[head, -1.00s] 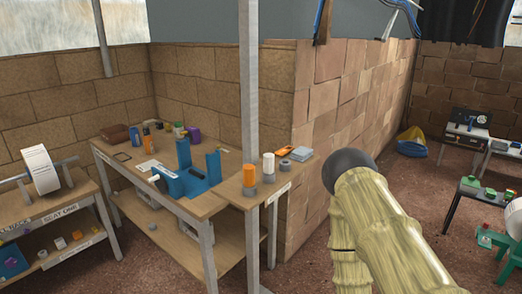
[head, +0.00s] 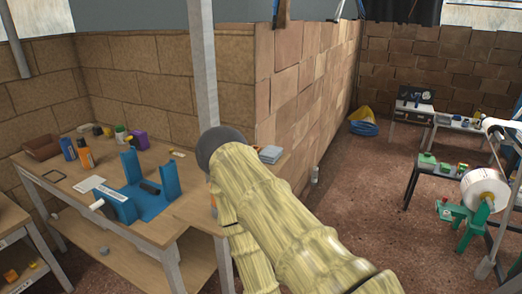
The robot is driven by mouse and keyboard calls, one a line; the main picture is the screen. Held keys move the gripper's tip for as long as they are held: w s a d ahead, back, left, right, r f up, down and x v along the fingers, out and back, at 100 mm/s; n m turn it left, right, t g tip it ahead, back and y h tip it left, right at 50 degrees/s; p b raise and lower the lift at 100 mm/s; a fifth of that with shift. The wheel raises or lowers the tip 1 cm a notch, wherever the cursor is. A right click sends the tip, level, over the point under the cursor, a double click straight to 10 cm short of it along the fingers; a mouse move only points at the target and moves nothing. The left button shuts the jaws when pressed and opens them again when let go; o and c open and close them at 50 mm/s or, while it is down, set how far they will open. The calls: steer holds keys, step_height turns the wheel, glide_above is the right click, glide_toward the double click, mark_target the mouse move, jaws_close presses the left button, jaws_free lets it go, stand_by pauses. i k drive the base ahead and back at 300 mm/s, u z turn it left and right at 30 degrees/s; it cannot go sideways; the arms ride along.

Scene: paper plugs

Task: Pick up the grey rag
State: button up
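A small grey folded thing that looks like the grey rag (head: 270,154) lies at the right end of the wooden bench, by the brick wall's corner. My arm, in a pale yellow sleeve with a dark round joint, stands in front of that bench end and hides much of the top around it. My gripper is not in view, so I cannot see whether it is open or shut.
The wooden bench (head: 190,215) carries a blue fixture (head: 150,195), bottles and a brown box (head: 42,146). Brown floor (head: 350,190) is open to the right, before a green stand (head: 470,217) with a white roll (head: 484,189).

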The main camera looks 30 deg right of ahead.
mark_target(270, 154)
steer(key=z, duration=0.35)
steer(key=i, duration=0.65)
steer(key=z, duration=0.45)
